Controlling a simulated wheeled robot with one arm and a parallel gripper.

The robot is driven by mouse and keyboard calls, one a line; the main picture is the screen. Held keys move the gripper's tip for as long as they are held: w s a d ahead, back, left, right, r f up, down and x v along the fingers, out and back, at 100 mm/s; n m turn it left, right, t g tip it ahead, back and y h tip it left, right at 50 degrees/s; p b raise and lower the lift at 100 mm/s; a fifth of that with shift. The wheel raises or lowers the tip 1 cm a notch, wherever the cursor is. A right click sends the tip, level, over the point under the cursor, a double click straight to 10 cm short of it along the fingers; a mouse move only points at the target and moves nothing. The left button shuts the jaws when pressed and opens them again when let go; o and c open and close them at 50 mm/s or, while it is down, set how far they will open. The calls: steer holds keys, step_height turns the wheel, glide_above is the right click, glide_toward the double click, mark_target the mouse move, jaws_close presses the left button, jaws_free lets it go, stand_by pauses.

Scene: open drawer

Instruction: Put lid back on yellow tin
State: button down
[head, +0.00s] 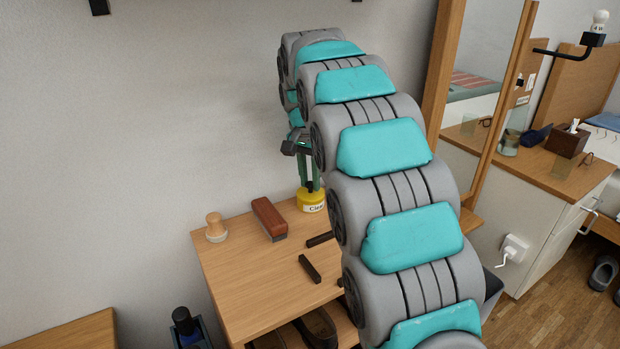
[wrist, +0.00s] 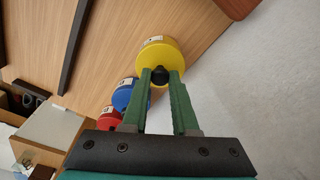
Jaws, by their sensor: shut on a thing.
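The yellow tin (head: 312,203) with a white label stands on the wooden tabletop (head: 235,263), near the wall. In the wrist view its yellow lid (wrist: 155,62) shows from above, with a black knob (wrist: 160,78) at its middle. My gripper (wrist: 160,74) is shut on this knob, one green finger on each side. In the head view my gripper (head: 309,187) points down at the tin's top, partly hidden by my arm. The lid appears at the tin's top; I cannot tell whether it touches the rim all round.
A blue tin (wrist: 125,95) and a red tin (wrist: 108,116) stand in a row beside the yellow one. A brown brush (head: 269,217), a wooden knobbed item (head: 215,227) and a dark bar (head: 310,268) lie to the left and front. A tall mirror frame (head: 445,60) rises at right.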

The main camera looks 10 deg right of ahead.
steer(key=c, duration=0.6)
jaws_free()
steer(key=shift+o, duration=0.2)
steer(key=o, duration=0.4)
steer(key=shift+o, duration=0.2)
steer(key=shift+r, duration=0.1)
steer(key=shift+r+p, duration=1.65)
steer(key=shift+r, duration=1.75)
steer(key=shift+c, duration=0.4)
